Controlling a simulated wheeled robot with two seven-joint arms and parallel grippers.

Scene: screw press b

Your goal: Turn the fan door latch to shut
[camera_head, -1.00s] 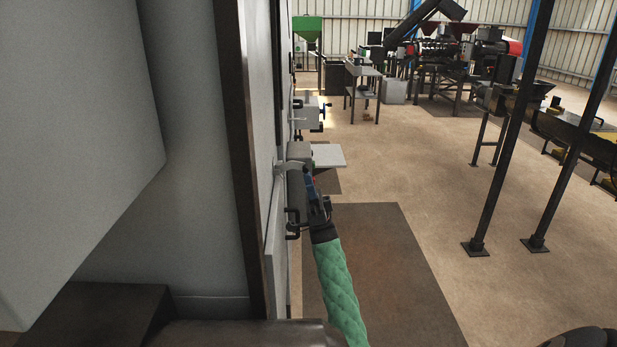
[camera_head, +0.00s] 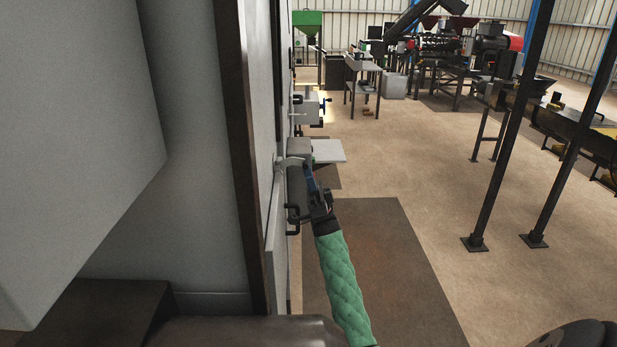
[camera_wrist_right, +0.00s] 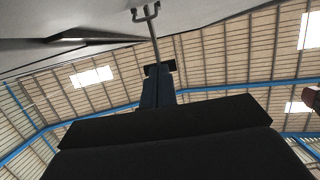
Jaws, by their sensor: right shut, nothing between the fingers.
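A pale, slightly curved lever (camera_head: 290,161), which looks like the fan door latch, sticks out from the grey upright panel on the left in the head view. My right gripper (camera_head: 310,178) is shut and empty, close to the lever's outer end. I cannot tell whether they touch. In the wrist view, the shut fingers (camera_wrist_right: 158,82) point up at a thin metal rod with a forked end (camera_wrist_right: 147,14) below a grey surface. The latch's exact angle is hard to read from this steep side view. My left gripper is out of view.
The grey cabinet wall with a brown edge (camera_head: 243,160) fills the left. A pale shelf (camera_head: 328,151) lies beyond the gripper.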

